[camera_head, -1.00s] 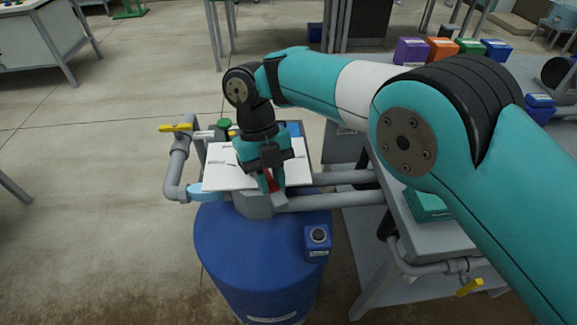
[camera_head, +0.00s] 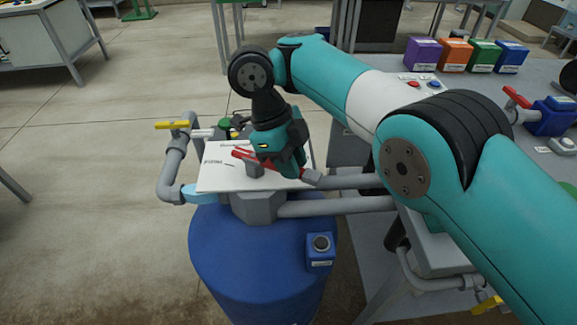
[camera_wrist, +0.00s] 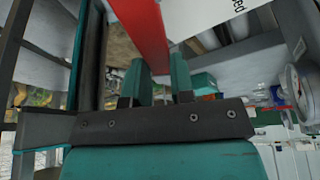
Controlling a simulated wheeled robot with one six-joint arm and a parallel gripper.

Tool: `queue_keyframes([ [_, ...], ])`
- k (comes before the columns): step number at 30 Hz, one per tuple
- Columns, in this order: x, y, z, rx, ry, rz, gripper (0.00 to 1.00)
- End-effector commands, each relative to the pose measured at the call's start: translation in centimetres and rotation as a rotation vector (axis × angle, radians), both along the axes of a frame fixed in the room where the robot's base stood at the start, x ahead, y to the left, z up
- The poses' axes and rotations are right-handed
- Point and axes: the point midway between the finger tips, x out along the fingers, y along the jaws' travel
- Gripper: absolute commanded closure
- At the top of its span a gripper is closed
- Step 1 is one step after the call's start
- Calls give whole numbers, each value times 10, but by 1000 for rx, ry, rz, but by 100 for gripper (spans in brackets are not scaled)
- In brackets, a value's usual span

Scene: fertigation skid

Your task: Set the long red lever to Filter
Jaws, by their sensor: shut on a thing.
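The long red lever (camera_head: 243,154) sits on a grey valve body (camera_head: 258,205) above the blue tank. In the head view its red part shows left of my gripper; the rest is partly hidden behind the fingers. My gripper (camera_head: 297,173) is shut on the lever, low at the right side of the white label plate (camera_head: 215,178). In the wrist view the red lever (camera_wrist: 143,30) runs from the top edge down between the teal fingers (camera_wrist: 158,85). The plate's words are too small or cut off to read; only "ed" shows in the wrist view.
A blue tank (camera_head: 250,250) stands below, with a small blue box with a round knob (camera_head: 320,248) on it. Grey pipes (camera_head: 340,206) run right from the valve. A yellow-handled valve (camera_head: 172,125) is at left. Coloured boxes (camera_head: 455,54) stand on the bench at right.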

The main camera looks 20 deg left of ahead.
Motion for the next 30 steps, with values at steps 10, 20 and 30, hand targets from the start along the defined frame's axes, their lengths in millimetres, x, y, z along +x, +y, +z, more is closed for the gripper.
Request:
queue_keyframes([
  [10, 5, -2, 2, -6, -10, 98, 100],
  [20, 3, 0, 2, -8, -8, 117, 100],
  [30, 1, 3, 1, -7, -5, 123, 51],
])
